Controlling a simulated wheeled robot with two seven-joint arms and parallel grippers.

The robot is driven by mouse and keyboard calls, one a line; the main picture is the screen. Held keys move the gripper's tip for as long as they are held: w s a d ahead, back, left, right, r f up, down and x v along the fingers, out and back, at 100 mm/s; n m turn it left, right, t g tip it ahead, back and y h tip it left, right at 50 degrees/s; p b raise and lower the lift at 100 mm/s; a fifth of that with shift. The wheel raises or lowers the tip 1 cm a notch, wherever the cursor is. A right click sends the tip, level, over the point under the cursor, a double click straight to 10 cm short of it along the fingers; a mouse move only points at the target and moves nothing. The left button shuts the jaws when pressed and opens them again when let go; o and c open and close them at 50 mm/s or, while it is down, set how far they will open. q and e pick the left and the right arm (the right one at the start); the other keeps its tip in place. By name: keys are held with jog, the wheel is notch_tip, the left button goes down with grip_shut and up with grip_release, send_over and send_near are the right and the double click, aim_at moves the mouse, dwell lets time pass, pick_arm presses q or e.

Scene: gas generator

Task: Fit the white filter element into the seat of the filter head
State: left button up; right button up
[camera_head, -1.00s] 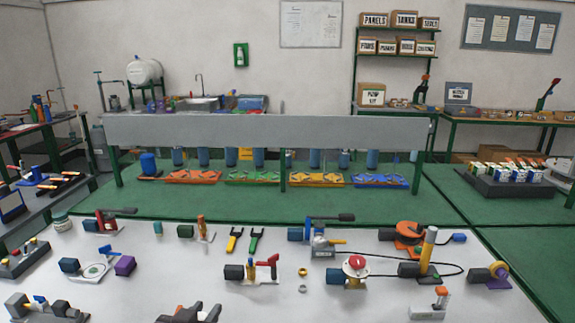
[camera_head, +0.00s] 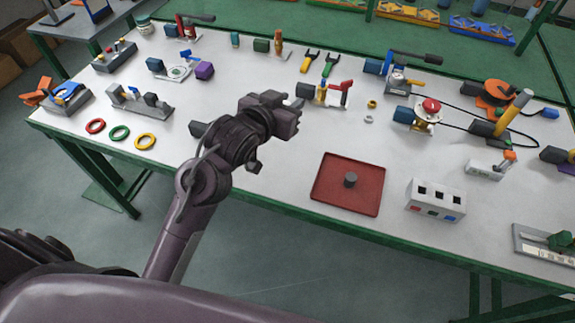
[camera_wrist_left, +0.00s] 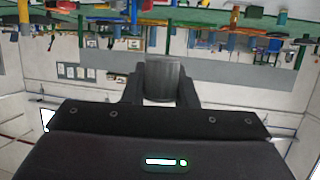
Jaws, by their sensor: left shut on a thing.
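My left gripper (camera_head: 289,112) is over the white table in the head view, left of and above the red tray. I cannot tell for sure which fixture is the filter head. The red square tray (camera_head: 331,201) has a short dark post (camera_head: 350,180) at its middle. My right gripper is not in view.
A white box (camera_head: 436,201) with square holes stands right of the tray. Red, green and yellow rings (camera_head: 120,132) lie at the left. Table room is clear left of the tray.

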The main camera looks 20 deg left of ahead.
pick_arm(q)
jog(key=shift+w+d+r, duration=0.2)
jog(key=shift+w+r, duration=0.05)
jog(key=shift+w, duration=0.05)
send_over(290, 165)
notch_tip(290, 165, down, 16)
jog(key=shift+w+r, duration=0.1)
notch_tip(290, 165, down, 4)
jog(key=shift+r+p, duration=0.2)
jog(key=shift+p, duration=0.3)
jog(key=shift+f, duration=0.15)
jog(key=shift+f, duration=0.25)
jog(key=o, duration=1)
jog(key=shift+r, duration=0.1)
jog(key=shift+c, duration=0.2)
